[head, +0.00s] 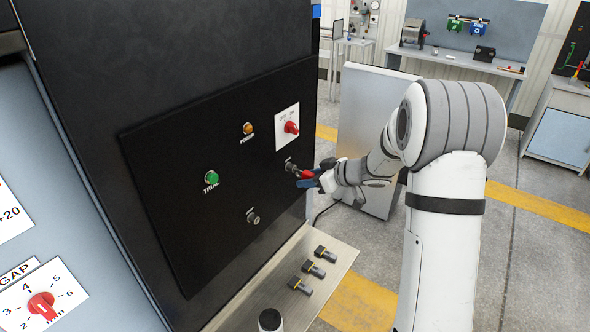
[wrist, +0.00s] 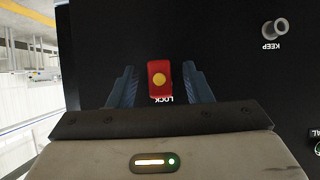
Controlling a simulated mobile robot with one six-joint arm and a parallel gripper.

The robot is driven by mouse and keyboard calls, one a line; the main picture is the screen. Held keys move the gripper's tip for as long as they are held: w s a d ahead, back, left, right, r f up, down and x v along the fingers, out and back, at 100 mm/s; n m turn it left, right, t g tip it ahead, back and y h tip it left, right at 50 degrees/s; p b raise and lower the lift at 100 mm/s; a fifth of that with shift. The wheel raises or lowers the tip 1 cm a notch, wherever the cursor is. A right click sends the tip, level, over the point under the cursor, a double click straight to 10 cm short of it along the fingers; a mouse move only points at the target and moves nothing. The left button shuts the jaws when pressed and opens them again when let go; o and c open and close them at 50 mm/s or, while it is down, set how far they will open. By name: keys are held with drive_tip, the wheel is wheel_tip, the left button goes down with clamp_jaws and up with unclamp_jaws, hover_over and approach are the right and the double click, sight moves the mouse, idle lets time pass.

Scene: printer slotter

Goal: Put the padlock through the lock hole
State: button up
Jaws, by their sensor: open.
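The padlock (head: 304,174) is small and red, at the lock fitting (head: 290,167) on the black control panel. In the wrist view the padlock (wrist: 159,79) shows a yellow round spot and sits beside the upside-down LOCK label. My gripper (head: 314,173) is open, with its blue-grey fingers on either side of the padlock. In the wrist view my gripper (wrist: 160,88) shows a gap between each finger and the padlock. The shackle and the hole are hidden, so I cannot tell whether the shackle passes through.
Below, a ledge (head: 265,286) holds three dark blocks. Open floor (head: 530,260) lies to the right.

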drive_tip(key=s+d+r+m+t+h+b, duration=0.45)
drive_tip(key=s+d+r+m+h, duration=0.25)
drive_tip(key=s+d+r+h, duration=0.45)
drive_tip(key=s+a+f+m+g+y+b, duration=0.1)
drive_tip(key=s+f+g, duration=0.3)
drive_tip(key=s, duration=0.8)
drive_tip(key=s+a+f+m+g+y+b, duration=0.1)
drive_tip(key=s+a+f+m+g+b, duration=0.1)
drive_tip(key=s+f, duration=0.5)
drive_tip(key=s+a+g+b, duration=0.1)
drive_tip(key=s+g, duration=0.1)
drive_tip(key=s, duration=0.3)
drive_tip(key=shift+s+f, duration=0.15)
drive_tip(key=shift+s, duration=0.15)
drive_tip(key=shift+a+g, duration=0.1)
drive_tip(key=shift+g, duration=0.15)
drive_tip(key=shift+c, duration=0.3)
